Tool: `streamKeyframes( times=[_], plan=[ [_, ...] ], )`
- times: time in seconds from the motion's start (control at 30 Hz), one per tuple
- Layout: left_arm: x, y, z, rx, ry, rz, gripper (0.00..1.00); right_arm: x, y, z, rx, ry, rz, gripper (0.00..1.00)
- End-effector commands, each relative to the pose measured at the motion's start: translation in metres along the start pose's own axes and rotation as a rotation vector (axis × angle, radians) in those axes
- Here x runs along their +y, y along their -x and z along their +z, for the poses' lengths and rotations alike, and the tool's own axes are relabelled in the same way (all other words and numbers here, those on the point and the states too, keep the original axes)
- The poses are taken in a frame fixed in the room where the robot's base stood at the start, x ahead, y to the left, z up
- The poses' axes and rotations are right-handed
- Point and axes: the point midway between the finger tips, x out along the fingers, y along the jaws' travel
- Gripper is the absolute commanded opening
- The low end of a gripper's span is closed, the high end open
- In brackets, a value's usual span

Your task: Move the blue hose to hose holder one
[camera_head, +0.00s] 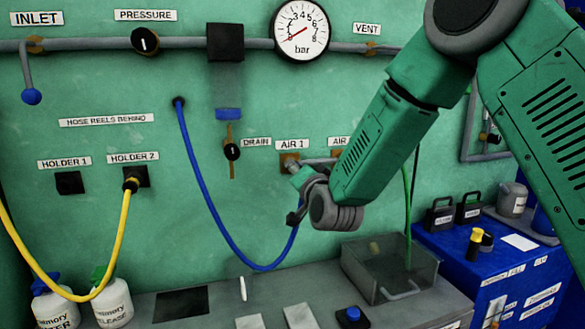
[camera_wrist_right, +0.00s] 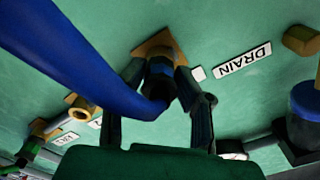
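The blue hose (camera_head: 207,196) leaves the wall at a dark port, hangs in a loop and rises to my right gripper (camera_head: 294,214) below the AIR 1 label. In the right wrist view, the hose's dark end connector (camera_wrist_right: 160,75) sits at a brass wall fitting (camera_wrist_right: 157,42). The fingers of my right gripper (camera_wrist_right: 162,82) lie close on both sides of this connector and appear shut on it. Hose holder one is the black square socket (camera_head: 69,182) under the HOLDER 1 label, and it is empty. My left gripper is not in view.
The yellow hose (camera_head: 122,235) is plugged into holder 2 (camera_head: 135,176), right beside holder 1, and hangs below. The drain valve (camera_head: 232,151) sticks out between holder 2 and AIR 1. A green hose (camera_head: 408,205) hangs into a clear bin (camera_head: 375,262). Two bottles (camera_head: 113,303) stand lower left.

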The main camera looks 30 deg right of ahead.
Motion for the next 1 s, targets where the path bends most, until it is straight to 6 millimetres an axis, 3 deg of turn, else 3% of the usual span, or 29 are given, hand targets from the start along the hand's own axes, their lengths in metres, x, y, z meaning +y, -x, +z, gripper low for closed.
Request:
streamKeyframes(
  times=[1.0],
  plan=[
    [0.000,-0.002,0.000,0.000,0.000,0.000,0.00,0.000,0.024,0.000,-0.001,-0.001,0.002,0.00]
  ],
)
